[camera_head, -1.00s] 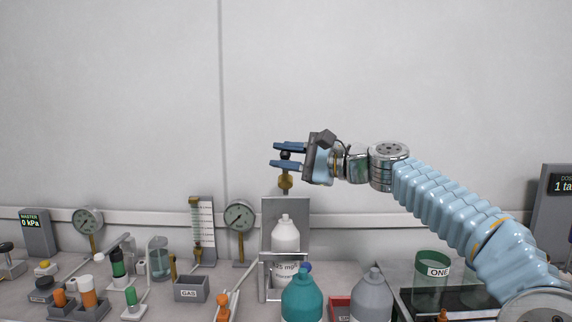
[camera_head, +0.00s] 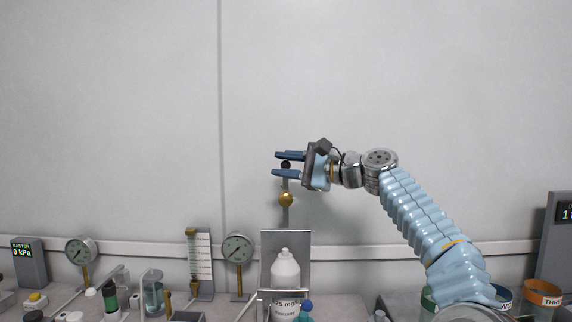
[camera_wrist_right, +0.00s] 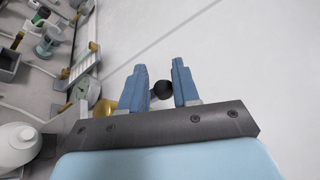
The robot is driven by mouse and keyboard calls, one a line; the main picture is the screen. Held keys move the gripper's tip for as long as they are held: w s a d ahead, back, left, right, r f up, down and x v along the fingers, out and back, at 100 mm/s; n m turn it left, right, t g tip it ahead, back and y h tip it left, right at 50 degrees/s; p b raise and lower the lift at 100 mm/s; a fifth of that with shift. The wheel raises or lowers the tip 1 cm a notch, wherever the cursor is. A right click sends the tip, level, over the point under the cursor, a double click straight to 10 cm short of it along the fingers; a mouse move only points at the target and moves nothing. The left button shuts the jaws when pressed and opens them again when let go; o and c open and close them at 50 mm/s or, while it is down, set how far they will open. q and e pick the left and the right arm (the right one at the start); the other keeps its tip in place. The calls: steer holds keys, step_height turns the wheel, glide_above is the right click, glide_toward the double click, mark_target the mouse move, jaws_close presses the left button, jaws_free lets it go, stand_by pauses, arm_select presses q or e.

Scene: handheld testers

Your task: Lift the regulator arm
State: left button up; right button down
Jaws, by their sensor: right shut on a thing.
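The regulator arm (camera_head: 285,215) is a thin grey upright bar behind the metal stand, with a brass ball (camera_head: 286,199) partway up and a black ball knob on top (camera_head: 286,165). My right gripper (camera_head: 289,164) reaches in from the right, high against the wall. Its two blue fingers are shut on the black knob, one above it and one below in the head view. In the right wrist view the knob (camera_wrist_right: 163,89) sits between the fingertips (camera_wrist_right: 160,85). The bar's lower end is hidden behind the stand. My left gripper is out of view.
A metal stand (camera_head: 268,238) holds a white bottle (camera_head: 285,268) below the arm. Dial gauges (camera_head: 237,249) and a scale board (camera_head: 205,262) stand to the left along the wall. Small testers crowd the bench. The wall area above is clear.

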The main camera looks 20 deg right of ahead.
steer(key=shift+w+d+f+t, duration=0.3)
steer(key=shift+w+d, duration=0.1)
steer(key=shift+w, duration=0.1)
steer(key=c, duration=1.3)
jaws_free()
steer(key=shift+o, duration=1.4)
steer(key=shift+w+a+f, duration=0.1)
steer(key=shift+w, duration=0.1)
steer(key=shift+s+d+f+h+b, duration=0.2)
steer(key=shift+s+d+h+b, duration=0.1)
steer(key=shift+s+d+b, duration=0.1)
steer(key=r+b+v, duration=0.1)
steer(key=b+v, duration=0.1)
steer(key=v, duration=1)
steer(key=shift+s+r+y+b, duration=0.2)
steer(key=shift+s+y+b, duration=0.2)
steer(key=shift+s, duration=0.1)
